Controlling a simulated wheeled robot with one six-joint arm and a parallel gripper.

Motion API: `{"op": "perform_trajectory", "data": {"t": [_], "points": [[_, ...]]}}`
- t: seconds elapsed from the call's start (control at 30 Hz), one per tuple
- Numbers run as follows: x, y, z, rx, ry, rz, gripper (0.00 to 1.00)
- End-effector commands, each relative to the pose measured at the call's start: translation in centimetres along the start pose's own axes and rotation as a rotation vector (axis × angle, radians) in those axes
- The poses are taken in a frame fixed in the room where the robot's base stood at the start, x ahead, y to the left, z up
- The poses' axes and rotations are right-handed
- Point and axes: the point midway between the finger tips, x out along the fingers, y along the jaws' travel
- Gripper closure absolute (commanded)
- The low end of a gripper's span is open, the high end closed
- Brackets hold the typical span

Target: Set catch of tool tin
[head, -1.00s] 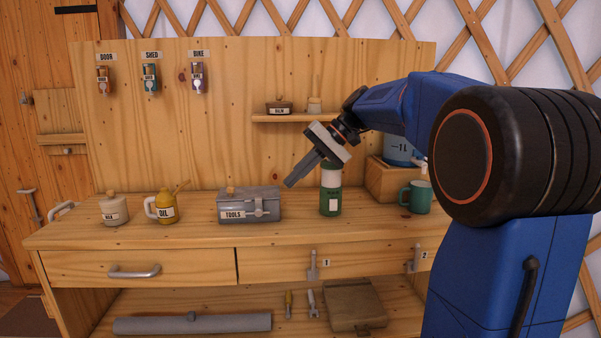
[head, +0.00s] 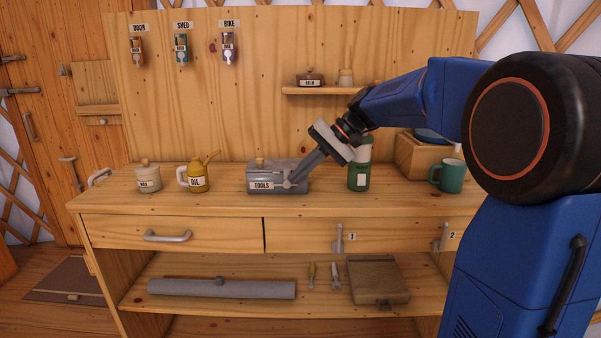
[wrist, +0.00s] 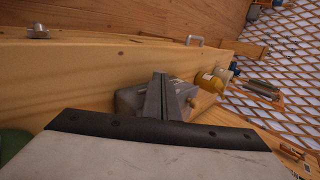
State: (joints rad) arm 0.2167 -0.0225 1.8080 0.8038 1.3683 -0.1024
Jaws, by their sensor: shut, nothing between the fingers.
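The tool tin (head: 262,177) is a grey lidded box labelled TOOLS, with a small wooden knob on its lid. It stands on the bench top, and its lid looks shut. My gripper (head: 290,181) is shut and empty, its fingertips at the right part of the tin's front, where the catch is. The fingers hide most of the catch, so its position cannot be told, nor whether they touch it. In the wrist view the tin (wrist: 130,99) lies just beyond my gripper (wrist: 158,78), partly hidden by the fingers.
A green bottle (head: 358,178) stands close right of the tin, under my wrist. A green mug (head: 450,177) is farther right. A yellow oil can (head: 198,178) and a white pot (head: 147,179) stand to the left. Drawers with handles (head: 167,237) are below.

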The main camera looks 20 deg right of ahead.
Motion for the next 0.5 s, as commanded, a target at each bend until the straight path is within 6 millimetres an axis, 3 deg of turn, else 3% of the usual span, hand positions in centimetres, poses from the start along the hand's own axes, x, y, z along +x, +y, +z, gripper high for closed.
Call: {"op": "perform_trajectory", "data": {"t": [0.17, 0.5], "points": [[0.3, -0.3, 0.0, -0.001, -0.001, 0.0, 1.0], [2.7, -2.7, 0.0, -0.001, -0.001, 0.0, 1.0]]}}
